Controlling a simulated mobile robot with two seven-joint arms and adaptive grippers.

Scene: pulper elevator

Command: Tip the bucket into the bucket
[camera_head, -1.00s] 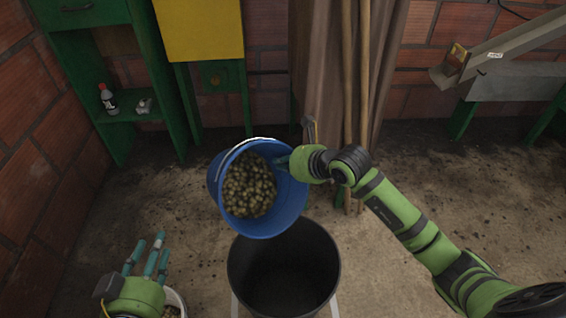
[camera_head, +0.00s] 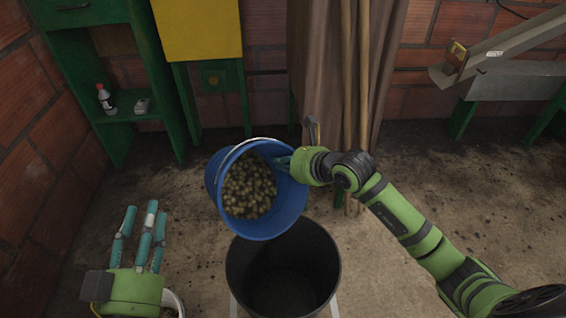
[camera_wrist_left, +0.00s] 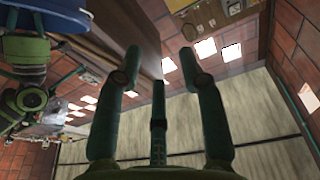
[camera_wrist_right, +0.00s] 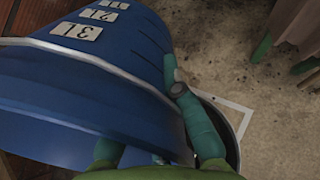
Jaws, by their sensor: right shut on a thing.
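The blue bucket (camera_head: 290,208), filled with greenish-brown fruit (camera_head: 248,188), is held tilted in the air, its mouth facing me. My right gripper (camera_head: 290,164) is shut on its right side near the rim; the right wrist view shows a finger (camera_wrist_right: 190,105) against the blue wall (camera_wrist_right: 90,85) with number labels. The black bucket (camera_head: 318,262) stands below and slightly right; its visible inside looks dark and empty. My left gripper (camera_head: 142,228) is open and empty at the lower left, its fingers spread in the left wrist view (camera_wrist_left: 160,85).
A white container (camera_head: 174,304) is partly hidden behind my left gripper. A green shelf (camera_head: 126,116) with a bottle (camera_head: 105,98) stands at the back left. A brown curtain and poles (camera_head: 350,90) are behind the bucket. A metal chute (camera_head: 495,58) is at the upper right.

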